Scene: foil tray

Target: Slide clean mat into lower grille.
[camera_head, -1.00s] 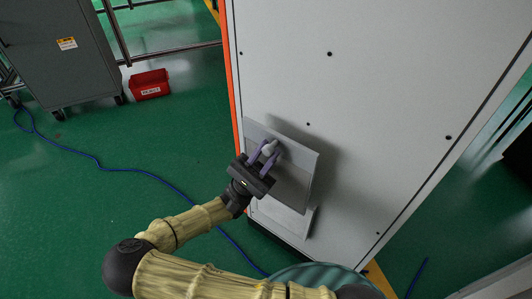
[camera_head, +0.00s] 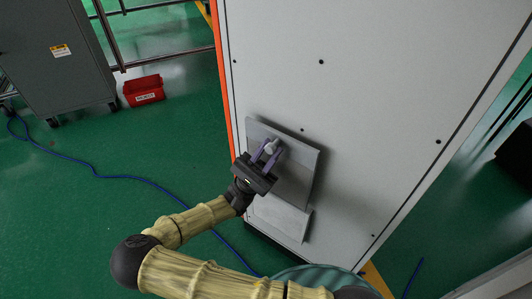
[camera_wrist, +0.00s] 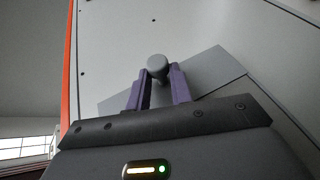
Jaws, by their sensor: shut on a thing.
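My gripper (camera_head: 268,150) is shut on the round grey knob (camera_head: 272,146) of a flat grey panel (camera_head: 298,180). The knob also shows between the purple fingers in the wrist view (camera_wrist: 157,65), with the panel (camera_wrist: 205,72) behind it. The panel is held in front of the white cabinet (camera_head: 370,90), near its lower left edge, slightly tilted. Its shadow falls close beside it, and I cannot tell whether it touches the cabinet. A lighter rectangular frame (camera_head: 278,217), likely the lower grille, shows just below the panel, partly covered. I cannot make out a separate mat.
An orange strip (camera_head: 222,85) runs along the cabinet's left edge. A red bin (camera_head: 144,91) and a grey wheeled cabinet (camera_head: 58,60) stand at the left. A blue cable (camera_head: 100,176) lies across the green floor, which is otherwise open there.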

